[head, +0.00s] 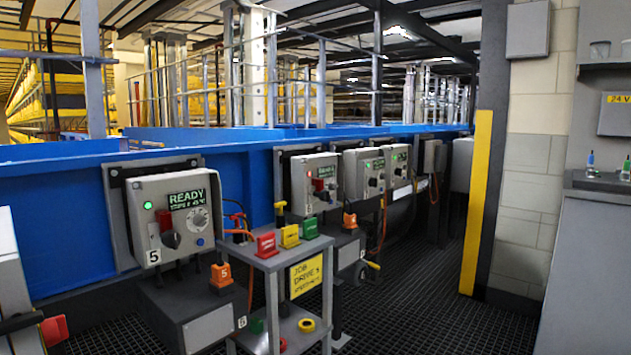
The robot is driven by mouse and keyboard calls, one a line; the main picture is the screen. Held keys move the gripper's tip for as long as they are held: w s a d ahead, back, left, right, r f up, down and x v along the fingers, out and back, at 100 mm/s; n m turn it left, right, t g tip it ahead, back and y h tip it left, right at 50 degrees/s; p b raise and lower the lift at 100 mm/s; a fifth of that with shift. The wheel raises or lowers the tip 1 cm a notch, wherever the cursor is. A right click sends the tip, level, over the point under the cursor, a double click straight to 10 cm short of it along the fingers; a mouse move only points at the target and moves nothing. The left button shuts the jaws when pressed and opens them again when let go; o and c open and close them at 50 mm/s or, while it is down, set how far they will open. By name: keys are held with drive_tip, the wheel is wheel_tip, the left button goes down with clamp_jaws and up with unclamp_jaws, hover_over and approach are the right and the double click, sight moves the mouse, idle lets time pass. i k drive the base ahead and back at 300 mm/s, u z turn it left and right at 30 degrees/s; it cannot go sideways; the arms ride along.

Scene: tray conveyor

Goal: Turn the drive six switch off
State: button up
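Several grey drive boxes hang along the blue conveyor side. The nearest box (176,217) carries a "5" label, a lit green lamp, a READY display and a dark rotary switch (168,232) with a red part. The second box along (299,187) is farther right, with a display and a switch (322,190) with a red part. My gripper is not in view.
A small grey stand (265,263) with red, yellow and green blocks and a yellow "JOB DRIVE" sign (306,276) stands before the boxes. A yellow-edged post (476,200) and grey counter (592,270) are right. Dark grating floor (430,310) is open between.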

sight(325, 195)
drive_tip(key=k, duration=0.5)
drive_tip(key=z, duration=0.7)
drive_tip(key=i, duration=0.95)
drive_tip(key=u, duration=0.55)
drive_tip(key=i, duration=0.45)
drive_tip(key=u, duration=0.45)
